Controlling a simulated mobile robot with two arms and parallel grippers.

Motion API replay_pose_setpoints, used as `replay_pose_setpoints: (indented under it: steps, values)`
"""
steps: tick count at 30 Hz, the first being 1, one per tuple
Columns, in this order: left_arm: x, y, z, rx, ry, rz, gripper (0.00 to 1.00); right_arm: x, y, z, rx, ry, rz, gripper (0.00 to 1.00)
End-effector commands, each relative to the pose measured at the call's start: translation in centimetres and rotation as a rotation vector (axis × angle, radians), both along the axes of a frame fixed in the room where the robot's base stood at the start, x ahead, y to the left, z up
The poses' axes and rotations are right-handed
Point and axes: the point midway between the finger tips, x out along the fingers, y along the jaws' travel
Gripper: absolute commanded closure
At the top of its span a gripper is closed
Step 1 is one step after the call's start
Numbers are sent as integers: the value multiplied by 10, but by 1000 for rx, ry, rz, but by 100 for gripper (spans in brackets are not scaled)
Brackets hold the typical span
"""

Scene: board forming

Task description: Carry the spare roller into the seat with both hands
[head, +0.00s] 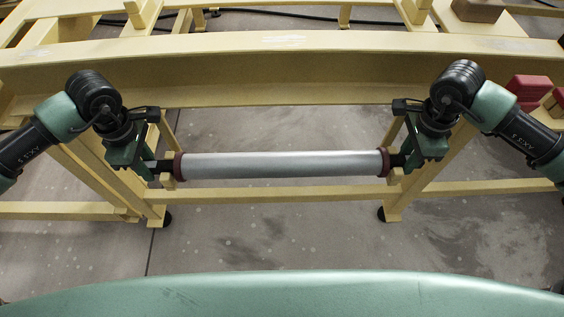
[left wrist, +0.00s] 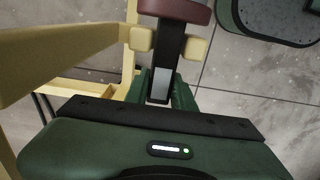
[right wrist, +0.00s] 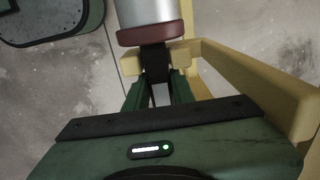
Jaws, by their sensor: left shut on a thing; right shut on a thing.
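The spare roller (head: 282,164) is a long silver cylinder with dark red end collars and black end shafts. It lies level across the middle of the head view. My left gripper (head: 152,168) is shut on its left shaft, which shows in the left wrist view (left wrist: 170,55). My right gripper (head: 404,161) is shut on its right shaft (right wrist: 157,62). The seat's yellow blocks stand just outside the collars, at the left (left wrist: 140,40) and right (right wrist: 182,54) ends. Each shaft shows between two blocks; how deep it sits cannot be told.
A long yellow frame beam (head: 290,75) runs behind the roller. A lower yellow rail (head: 290,190) runs beneath it. Red blocks (head: 529,87) lie at the right on the frame. Grey floor (head: 290,235) is open between the frame and me.

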Motion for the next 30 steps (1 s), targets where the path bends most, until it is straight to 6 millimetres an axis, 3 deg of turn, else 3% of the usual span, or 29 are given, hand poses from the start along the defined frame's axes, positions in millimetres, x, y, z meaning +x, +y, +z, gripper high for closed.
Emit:
replay_pose_setpoints:
  steps: [8, 21, 30]
  values:
    - [1, 0, 11, -2, -4, -1, 100, 1, 0, 11, 0, -4, -1, 100]
    - [1, 0, 49, -2, -3, -1, 100, 1, 0, 49, 0, -3, -1, 100]
    - [1, 0, 52, -2, -3, -1, 100, 1, 0, 51, 0, -2, -1, 100]
